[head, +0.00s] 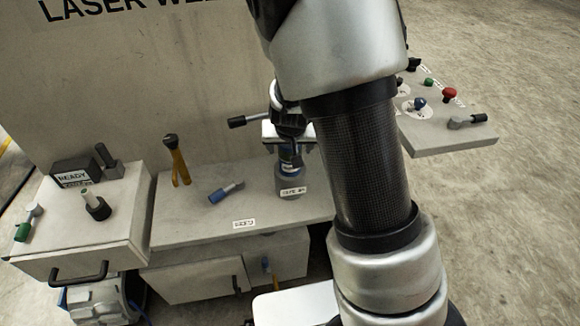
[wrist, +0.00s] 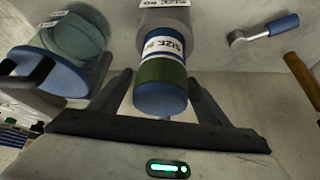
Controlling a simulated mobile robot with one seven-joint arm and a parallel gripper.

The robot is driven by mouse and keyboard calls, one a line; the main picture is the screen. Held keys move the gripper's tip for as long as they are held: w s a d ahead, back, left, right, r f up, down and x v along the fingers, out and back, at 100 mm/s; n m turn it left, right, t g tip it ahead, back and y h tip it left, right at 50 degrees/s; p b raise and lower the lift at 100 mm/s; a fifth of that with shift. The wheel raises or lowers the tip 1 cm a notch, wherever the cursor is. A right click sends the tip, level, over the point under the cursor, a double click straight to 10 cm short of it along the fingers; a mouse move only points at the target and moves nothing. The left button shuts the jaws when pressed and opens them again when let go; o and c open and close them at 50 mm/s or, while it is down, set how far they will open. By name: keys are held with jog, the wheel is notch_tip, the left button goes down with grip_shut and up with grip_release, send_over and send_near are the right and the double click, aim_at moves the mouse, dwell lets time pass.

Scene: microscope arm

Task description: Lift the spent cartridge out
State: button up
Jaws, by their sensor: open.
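The cartridge (wrist: 161,88), with a blue end, a green band and a white size label, sits in a grey labelled holder (wrist: 166,18). In the head view the cartridge (head: 290,158) stands upright in the holder (head: 290,187) on the grey bench. My gripper (wrist: 160,80) is open, with one finger on each side of the cartridge's blue and green end. I cannot tell whether either finger touches it. In the head view my gripper (head: 288,137) is over the cartridge and partly hides its top.
A blue-handled lever (head: 226,192) and a yellow-handled tool (head: 177,165) are left of the holder. A clear jar with a blue end (wrist: 75,40) is close beside my gripper in the wrist view. A control panel (head: 447,138) is at right.

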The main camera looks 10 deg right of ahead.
jog(key=c, duration=1.7)
grip_shut()
jog(key=shift+r, duration=0.15)
